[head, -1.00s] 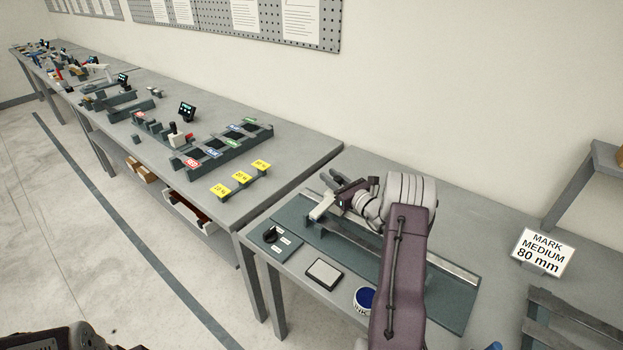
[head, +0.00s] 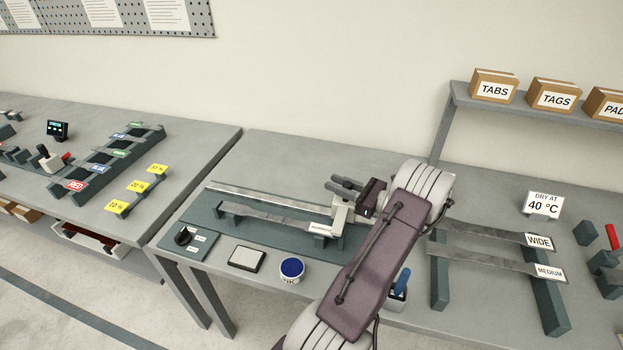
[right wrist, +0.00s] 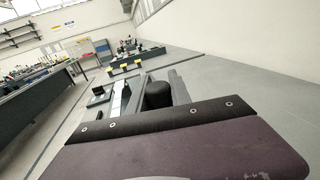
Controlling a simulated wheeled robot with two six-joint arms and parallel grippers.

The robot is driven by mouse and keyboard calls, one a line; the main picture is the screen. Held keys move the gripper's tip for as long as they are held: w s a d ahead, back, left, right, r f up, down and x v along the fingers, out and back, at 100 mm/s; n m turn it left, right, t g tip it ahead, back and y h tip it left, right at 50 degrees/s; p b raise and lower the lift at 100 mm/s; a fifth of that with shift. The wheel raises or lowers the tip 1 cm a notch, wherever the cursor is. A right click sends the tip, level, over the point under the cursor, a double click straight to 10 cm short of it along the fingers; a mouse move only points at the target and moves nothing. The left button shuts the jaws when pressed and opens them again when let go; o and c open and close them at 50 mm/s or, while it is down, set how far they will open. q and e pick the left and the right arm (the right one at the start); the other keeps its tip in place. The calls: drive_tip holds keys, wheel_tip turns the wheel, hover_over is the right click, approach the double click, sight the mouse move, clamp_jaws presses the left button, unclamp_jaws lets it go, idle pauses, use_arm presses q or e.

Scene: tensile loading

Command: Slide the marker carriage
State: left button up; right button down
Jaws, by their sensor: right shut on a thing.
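The marker carriage (head: 339,216) is a pale block with an arm. It stands near the right end of the metal rail (head: 265,197) on the dark green base plate (head: 215,221). A grey strip specimen (head: 270,217) lies in front of the rail on small supports, its labelled right end beside the carriage. My right gripper (head: 347,188) is at the carriage's top and shut on its black knob, which shows between the fingers in the right wrist view (right wrist: 158,94). The head view hides the knob. My left gripper is out of view.
A dial (head: 184,236), a flat pad (head: 246,258) and a blue ink pot (head: 291,270) lie in front of the rail. Right are a rack with WIDE (head: 539,241) and MEDIUM (head: 549,272) strips and a sign (head: 543,205) reading DRY AT 40 °C. A shelf (head: 520,106) stands behind.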

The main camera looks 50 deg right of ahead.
drive_tip(key=s, duration=0.1)
drive_tip(key=s+d, duration=0.1)
drive_tip(key=s, duration=0.1)
drive_tip(key=s+d, duration=0.1)
drive_tip(key=s, duration=0.1)
drive_tip(key=shift+s+d, duration=0.2)
drive_tip(key=shift+s, duration=0.05)
drive_tip(key=shift+r, duration=0.1)
drive_tip(key=c, duration=1.2)
unclamp_jaws()
drive_tip(key=s, duration=0.3)
drive_tip(key=s+b, duration=0.1)
drive_tip(key=s, duration=0.2)
drive_tip(key=s+d, duration=0.1)
drive_tip(key=s, duration=0.2)
